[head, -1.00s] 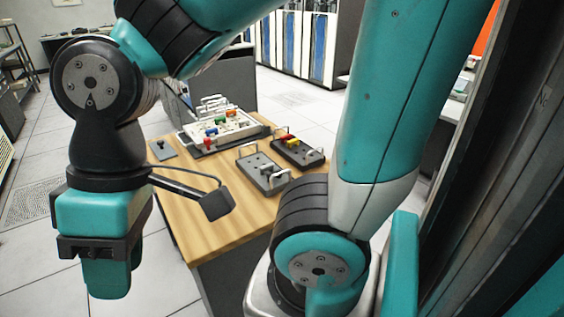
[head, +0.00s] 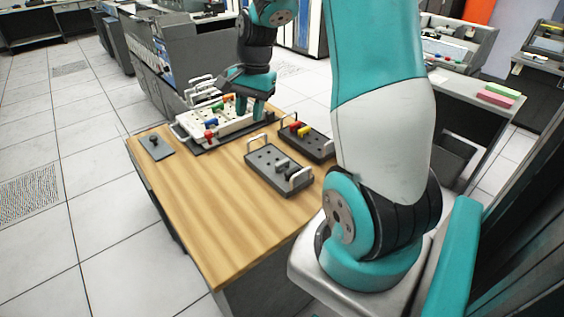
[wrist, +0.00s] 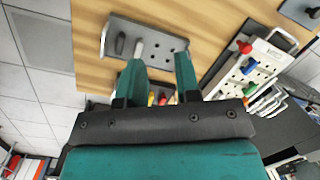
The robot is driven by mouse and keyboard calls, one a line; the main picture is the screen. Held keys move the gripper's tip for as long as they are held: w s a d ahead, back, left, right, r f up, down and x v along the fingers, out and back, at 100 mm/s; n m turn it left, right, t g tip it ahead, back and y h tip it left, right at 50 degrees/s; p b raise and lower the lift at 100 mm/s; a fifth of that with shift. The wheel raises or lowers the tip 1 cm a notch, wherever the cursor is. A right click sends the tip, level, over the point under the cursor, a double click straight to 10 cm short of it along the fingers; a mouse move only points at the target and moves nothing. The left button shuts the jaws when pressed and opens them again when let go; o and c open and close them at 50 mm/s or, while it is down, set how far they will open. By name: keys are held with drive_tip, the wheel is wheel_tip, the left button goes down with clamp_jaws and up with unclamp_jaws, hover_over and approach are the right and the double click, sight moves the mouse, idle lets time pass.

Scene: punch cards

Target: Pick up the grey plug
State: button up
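A grey tray (head: 262,171) with holes and end handles lies on the wooden table. Two grey plugs, one darker (wrist: 120,43) and one lighter (wrist: 138,48), stand in it side by side near one end; in the head view the pair (head: 284,166) is small and hard to separate. My gripper (head: 250,108) is over the table's far part, close to the white plugboard. In the wrist view my gripper's two fingers (wrist: 159,62) are spread apart with nothing between them, and the grey tray shows beyond the left fingertip.
The white plugboard (head: 188,124) with coloured plugs and handles stands at the back. A dark tray (head: 318,148) with red and yellow plugs lies right of the grey tray. A small grey plate (head: 156,152) with a knob lies left. The front table (head: 222,225) is clear.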

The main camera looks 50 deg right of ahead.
drive_tip(key=s+d+f+m, duration=0.1)
drive_tip(key=d+f+m, duration=0.15)
drive_tip(key=d, duration=0.35)
drive_tip(key=s+d+f+m, duration=0.1)
drive_tip(key=s+d+m, duration=0.1)
drive_tip(key=d+m, duration=0.25)
drive_tip(key=p, duration=0.2)
hover_over(282, 162)
drive_tip(key=d, duration=0.1)
drive_tip(key=shift+n+g, duration=0.3)
wheel_tip(282, 162, down, 11)
drive_tip(key=shift+d+f, duration=0.1)
drive_tip(key=shift+f, duration=0.1)
drive_tip(key=shift+a+f+p, duration=0.2)
drive_tip(key=shift+f+p, duration=0.1)
drive_tip(key=shift+f, duration=0.75)
drive_tip(key=shift+a+f+p, duration=0.15)
drive_tip(key=shift+f+p, duration=0.15)
drive_tip(key=shift+f, duration=0.7)
drive_tip(key=shift+a+f+p, duration=0.2)
drive_tip(key=shift+f+p, duration=0.1)
drive_tip(key=shift+f, duration=0.75)
clamp_jaws()
